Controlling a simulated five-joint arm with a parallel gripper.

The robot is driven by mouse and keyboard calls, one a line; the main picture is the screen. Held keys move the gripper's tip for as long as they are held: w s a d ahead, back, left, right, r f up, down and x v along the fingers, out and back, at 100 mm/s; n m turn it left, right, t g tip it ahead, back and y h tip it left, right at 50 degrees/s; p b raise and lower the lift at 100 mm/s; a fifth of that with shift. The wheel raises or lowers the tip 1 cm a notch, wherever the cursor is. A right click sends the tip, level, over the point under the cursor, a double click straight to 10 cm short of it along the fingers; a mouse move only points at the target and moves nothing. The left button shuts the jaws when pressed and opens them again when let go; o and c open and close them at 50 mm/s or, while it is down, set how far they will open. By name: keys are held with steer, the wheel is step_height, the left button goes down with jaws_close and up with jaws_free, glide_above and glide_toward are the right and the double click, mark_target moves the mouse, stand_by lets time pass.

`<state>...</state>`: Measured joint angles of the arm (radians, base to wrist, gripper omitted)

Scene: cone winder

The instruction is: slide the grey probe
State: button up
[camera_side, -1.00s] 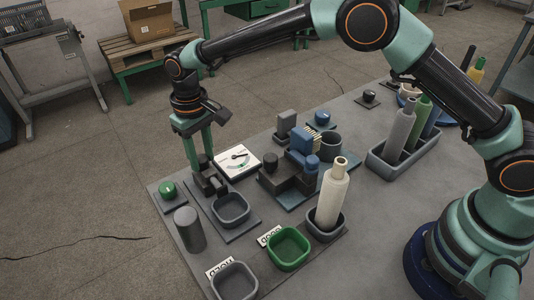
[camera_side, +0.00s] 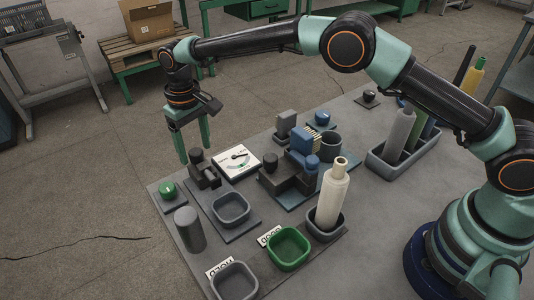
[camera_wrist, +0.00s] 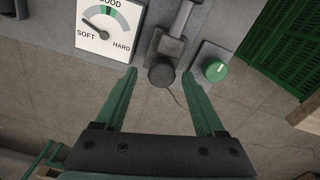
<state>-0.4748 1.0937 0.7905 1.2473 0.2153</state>
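The grey probe (camera_side: 203,175) is a dark block with a round knob, on a grey plate at the table's far left edge. In the wrist view its dark knob (camera_wrist: 161,73) lies between and just past my fingertips. My gripper (camera_side: 195,154) is open, with its two green fingers hanging down near the knob at the table's far edge. It also shows open and empty in the wrist view (camera_wrist: 159,76). The white dial (camera_side: 238,162) beside the probe also shows in the wrist view (camera_wrist: 108,27), its needle towards SOFT.
A green bin (camera_side: 288,249), a second grey bin (camera_side: 235,282) and a cream cone (camera_side: 332,194) are nearer. Dark blocks (camera_side: 287,178) stand right.

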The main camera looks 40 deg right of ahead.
steer(key=shift+s, duration=0.1)
step_height(320, 180, up, 12)
stand_by(0.6)
steer(key=shift+d+r, duration=0.1)
steer(key=s+d+r+m+t, duration=0.1)
steer(key=s+d+r, duration=0.2)
steer(key=d+r, duration=0.4)
steer(key=s+d+r+m+t, duration=0.15)
steer(key=s+d+r, duration=0.25)
steer(key=d, duration=0.5)
steer(key=s+d+f+t, duration=0.1)
steer(key=s+d+f, duration=0.2)
steer(key=s+d, duration=0.2)
steer(key=s+d+f+t, duration=0.2)
steer(key=s+d, duration=0.3)
steer(key=s, duration=0.5)
steer(key=shift+s+f, duration=0.3)
steer(key=shift+f, duration=0.2)
steer(key=shift+d+m, duration=0.1)
steer(key=shift+m, duration=0.15)
